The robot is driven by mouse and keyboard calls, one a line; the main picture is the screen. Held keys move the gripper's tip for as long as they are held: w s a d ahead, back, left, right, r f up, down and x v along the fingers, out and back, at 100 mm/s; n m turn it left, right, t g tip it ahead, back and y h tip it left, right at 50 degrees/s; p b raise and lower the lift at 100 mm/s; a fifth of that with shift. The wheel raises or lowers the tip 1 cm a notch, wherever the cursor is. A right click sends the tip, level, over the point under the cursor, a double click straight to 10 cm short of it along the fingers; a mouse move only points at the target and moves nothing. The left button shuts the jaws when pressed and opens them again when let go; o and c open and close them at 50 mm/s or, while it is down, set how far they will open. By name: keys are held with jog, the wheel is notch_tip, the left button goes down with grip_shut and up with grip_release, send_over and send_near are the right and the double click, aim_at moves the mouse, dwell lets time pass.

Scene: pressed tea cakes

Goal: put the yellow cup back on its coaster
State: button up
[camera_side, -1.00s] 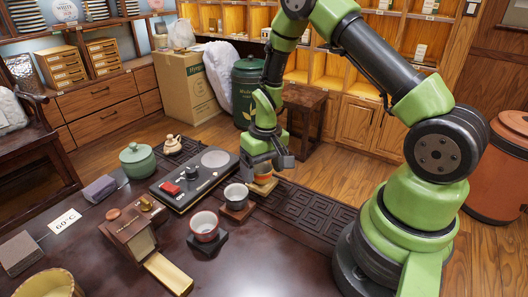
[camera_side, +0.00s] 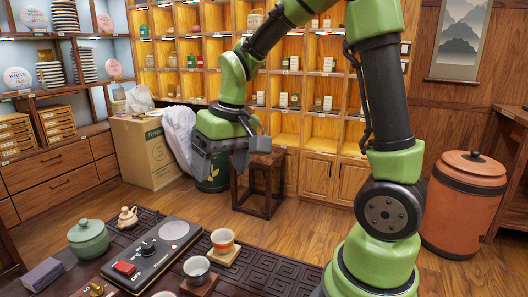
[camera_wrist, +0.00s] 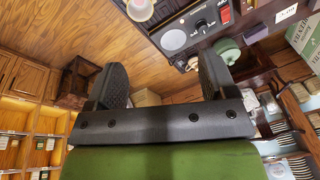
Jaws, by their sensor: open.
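The yellow cup, orange-yellow with a pale rim (camera_side: 222,239), stands upright on a pale wooden coaster (camera_side: 235,257) in the side view. In the wrist view a cup (camera_wrist: 140,9) with a pale inside shows at the top edge, cut off by the frame. My gripper (camera_side: 220,172) is raised well above and behind the cup, apart from it. Its two dark fingers are spread in the wrist view (camera_wrist: 163,78), with nothing between them.
A grey cup (camera_side: 197,269) on a brown coaster stands just in front of the yellow cup. A black tea stove (camera_side: 150,252) and a green lidded pot (camera_side: 88,239) are to the left. The carved mat is clear to the right.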

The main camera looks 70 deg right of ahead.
jog(key=s+a+r+t, duration=0.2)
jog(key=s+a+r, duration=0.1)
jog(key=s, duration=0.3)
jog(key=s+a+r+t+y, duration=0.1)
jog(key=s+a+r+t, duration=0.1)
jog(key=s+r, duration=0.3)
jog(key=shift+s+a+t, duration=0.4)
jog(key=shift+s+a, duration=0.45)
